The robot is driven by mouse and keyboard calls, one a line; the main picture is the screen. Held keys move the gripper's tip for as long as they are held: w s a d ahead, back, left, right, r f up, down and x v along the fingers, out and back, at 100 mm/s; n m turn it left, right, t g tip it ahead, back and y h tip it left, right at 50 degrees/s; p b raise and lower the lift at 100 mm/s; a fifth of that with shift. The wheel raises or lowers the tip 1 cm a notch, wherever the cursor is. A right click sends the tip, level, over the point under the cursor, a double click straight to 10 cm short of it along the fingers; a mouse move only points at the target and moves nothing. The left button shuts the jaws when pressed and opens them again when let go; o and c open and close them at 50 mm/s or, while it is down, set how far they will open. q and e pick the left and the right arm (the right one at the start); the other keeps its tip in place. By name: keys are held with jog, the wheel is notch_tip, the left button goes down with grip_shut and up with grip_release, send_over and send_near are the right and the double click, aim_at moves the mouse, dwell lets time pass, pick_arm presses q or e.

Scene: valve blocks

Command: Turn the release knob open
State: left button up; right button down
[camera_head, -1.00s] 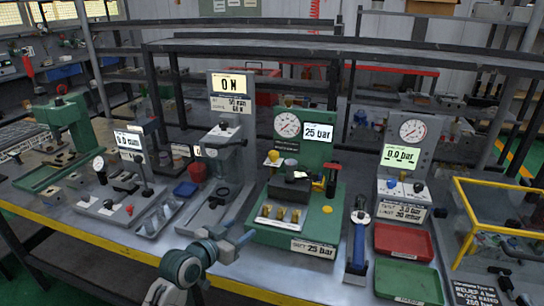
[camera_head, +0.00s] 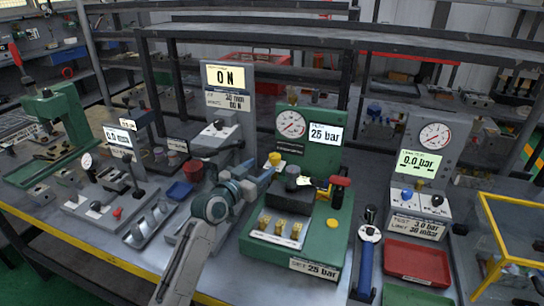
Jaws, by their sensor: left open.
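The green test station (camera_head: 333,240) stands mid-bench, with a round gauge and a display reading 25 bar. A black block (camera_head: 293,183) sits on it, with a yellow knob (camera_head: 275,159) above its left side and a red-topped handle (camera_head: 340,181) at its right. The grey station (camera_head: 430,165) at the right carries a blue knob (camera_head: 407,194) and a black knob (camera_head: 437,200). No label tells me which is the release knob. My left gripper (camera_head: 267,179) is open, just left of the black block and below the yellow knob; contact is unclear. My right gripper is not in view.
Brass fittings (camera_head: 279,228) stand at the green station's front. A blue-handled tool (camera_head: 365,260) and a red tray (camera_head: 415,262) lie to its right. A tall grey ON-display post (camera_head: 229,100) rises behind my left arm. A yellow-framed box (camera_head: 510,255) stands far right.

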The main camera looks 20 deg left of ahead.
aim_at(271, 159)
pick_arm(q)
jog(key=x, duration=0.6)
jog(key=shift+w+d+f+p, duration=0.1)
jog(key=shift+w+p, duration=0.2)
jog(key=shift+p, duration=0.05)
jog(key=shift+w, duration=0.2)
jog(key=c, duration=1)
jog(key=shift+o, duration=0.2)
jog(key=shift+f, duration=0.1)
jog(key=shift+f+m+h+b, duration=0.1)
jog(key=shift+m+h+b, duration=0.3)
jog(key=shift+b, duration=0.8)
jog(key=h+b, duration=0.1)
jog(key=b, duration=0.2)
jog(key=shift+m+g, duration=0.3)
jog(key=shift+g, duration=0.1)
jog(key=shift+r+h, duration=0.2)
jog(key=shift+h, duration=0.1)
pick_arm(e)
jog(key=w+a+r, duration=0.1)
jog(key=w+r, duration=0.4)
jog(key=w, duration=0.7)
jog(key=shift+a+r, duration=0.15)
